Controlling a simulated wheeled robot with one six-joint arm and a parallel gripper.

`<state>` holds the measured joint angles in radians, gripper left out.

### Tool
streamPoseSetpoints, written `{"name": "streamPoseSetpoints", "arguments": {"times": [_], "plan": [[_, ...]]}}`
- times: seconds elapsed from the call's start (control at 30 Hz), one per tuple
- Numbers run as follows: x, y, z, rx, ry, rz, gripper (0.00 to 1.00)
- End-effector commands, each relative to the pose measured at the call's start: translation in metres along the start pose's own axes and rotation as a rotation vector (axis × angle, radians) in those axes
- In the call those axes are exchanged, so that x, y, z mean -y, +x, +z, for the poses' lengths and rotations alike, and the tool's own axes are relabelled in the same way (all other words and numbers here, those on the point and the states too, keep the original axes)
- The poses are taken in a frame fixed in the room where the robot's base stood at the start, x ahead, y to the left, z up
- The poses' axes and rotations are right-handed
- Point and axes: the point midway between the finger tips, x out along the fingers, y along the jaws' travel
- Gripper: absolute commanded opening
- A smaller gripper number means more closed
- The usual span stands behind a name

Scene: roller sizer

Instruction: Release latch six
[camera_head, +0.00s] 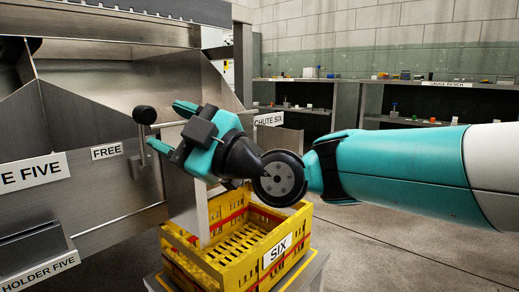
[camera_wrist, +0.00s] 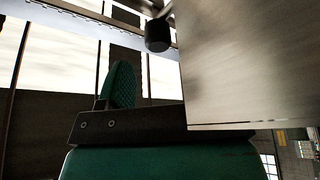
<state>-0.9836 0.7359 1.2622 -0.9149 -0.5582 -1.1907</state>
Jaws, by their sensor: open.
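A latch lever with a round black knob (camera_head: 145,115) stands upright on the steel wall, just right of the FREE label (camera_head: 107,151). The knob also shows in the wrist view (camera_wrist: 158,35), near the top. My gripper (camera_head: 172,128) is open, its two teal fingers pointing left toward the lever. The knob appears just left of the fingertips; I cannot tell whether they touch. In the wrist view one teal finger (camera_wrist: 123,85) shows, and a steel plate hides the other side. The CHUTE SIX label (camera_head: 269,119) is partly covered by my gripper.
A yellow crate marked SIX (camera_head: 277,250) stands below my gripper. A steel plate (camera_wrist: 250,60) lies close on the right in the wrist view. HOLDER FIVE (camera_head: 38,275) is at lower left. The gauge bench (camera_head: 448,84) is at the back; the floor on the right is clear.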

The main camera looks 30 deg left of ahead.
Motion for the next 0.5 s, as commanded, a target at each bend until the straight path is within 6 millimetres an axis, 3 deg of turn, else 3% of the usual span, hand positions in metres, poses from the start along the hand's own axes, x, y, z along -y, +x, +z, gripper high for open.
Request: {"name": "streamPoseSetpoints", "arguments": {"times": [0.3, 0.5], "plan": [[-0.002, -0.074, 0.001, 0.005, 0.002, 0.003, 0.58], [-0.001, -0.101, 0.000, 0.001, -0.002, 0.003, 0.58]]}}
